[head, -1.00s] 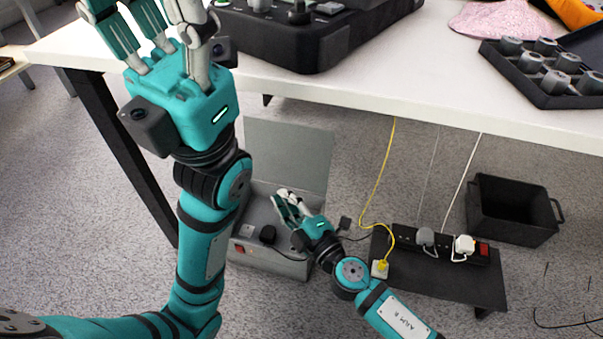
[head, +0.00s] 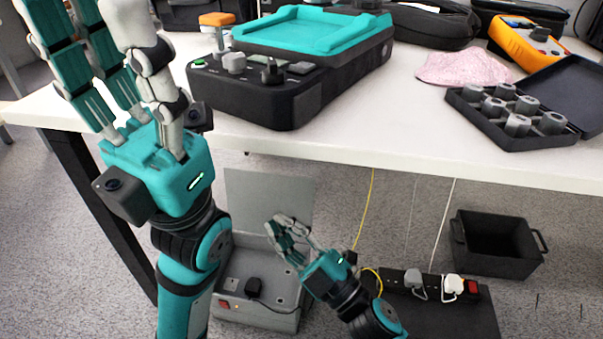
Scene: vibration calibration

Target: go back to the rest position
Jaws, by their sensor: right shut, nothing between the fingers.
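My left gripper (head: 106,30) is large at the upper left, above the left part of the table, its fingers pointing up. The teal fingers stand apart from the grey one, and the tips are cut off by the top edge. My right gripper (head: 283,228) is lower down, in front of the table's edge and over the open grey box (head: 262,312) on the floor. Its fingers are shut with nothing between them. I cannot tell whether it touches the box or its raised lid (head: 262,196).
The white table (head: 400,135) carries a black device (head: 270,108) with a teal tray (head: 310,35), a pink cloth (head: 465,66) and a black case (head: 512,146) of grey weights. Below are a power strip (head: 400,276), hanging cables and a black crate (head: 500,265).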

